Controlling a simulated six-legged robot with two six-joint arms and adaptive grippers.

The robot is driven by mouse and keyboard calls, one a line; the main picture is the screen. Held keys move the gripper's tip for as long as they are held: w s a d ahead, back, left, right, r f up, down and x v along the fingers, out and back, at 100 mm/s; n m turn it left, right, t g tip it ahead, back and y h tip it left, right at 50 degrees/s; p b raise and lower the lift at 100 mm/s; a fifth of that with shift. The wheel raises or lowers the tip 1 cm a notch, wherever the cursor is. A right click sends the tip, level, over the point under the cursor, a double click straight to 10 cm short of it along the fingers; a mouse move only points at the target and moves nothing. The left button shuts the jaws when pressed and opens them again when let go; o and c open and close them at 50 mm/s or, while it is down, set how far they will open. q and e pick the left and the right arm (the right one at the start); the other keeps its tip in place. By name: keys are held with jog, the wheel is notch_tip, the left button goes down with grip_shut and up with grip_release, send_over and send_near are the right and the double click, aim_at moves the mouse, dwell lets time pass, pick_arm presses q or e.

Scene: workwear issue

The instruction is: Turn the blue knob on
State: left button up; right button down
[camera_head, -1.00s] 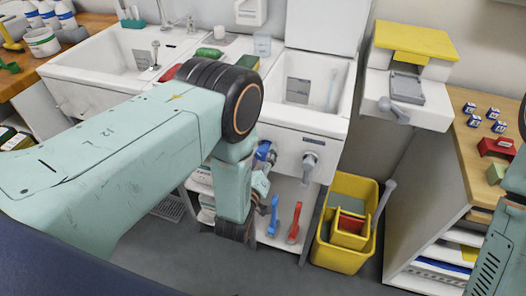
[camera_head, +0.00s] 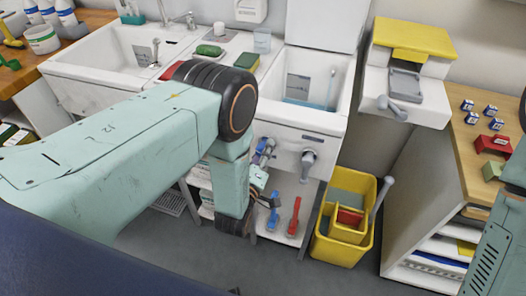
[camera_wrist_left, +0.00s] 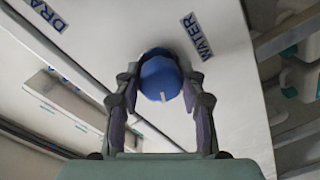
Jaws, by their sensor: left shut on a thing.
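The round blue knob (camera_wrist_left: 158,75) sits on a white panel in the left wrist view, beside a WATER label (camera_wrist_left: 196,36). A short white mark on the knob points toward the lower part of that picture. My left gripper (camera_wrist_left: 160,82) is shut on the blue knob, one finger at each side. In the head view my left gripper (camera_head: 264,152) is at the front of the white sink unit, partly hidden by my own arm. A grey knob (camera_head: 308,160) is on the same front, to the right. My right gripper is not in view.
A DRAIN label (camera_wrist_left: 48,14) shows at the panel's upper left. Grey floor is clear in front.

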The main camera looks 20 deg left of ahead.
pick_arm(q)
jog(key=shift+f, duration=0.1)
jog(key=o, duration=1.1)
jog(key=shift+o, duration=0.2)
jog(key=shift+s, duration=0.1)
jog(key=s, duration=1.1)
jog(key=shift+s+r, duration=0.35)
jog(key=shift+s, duration=0.05)
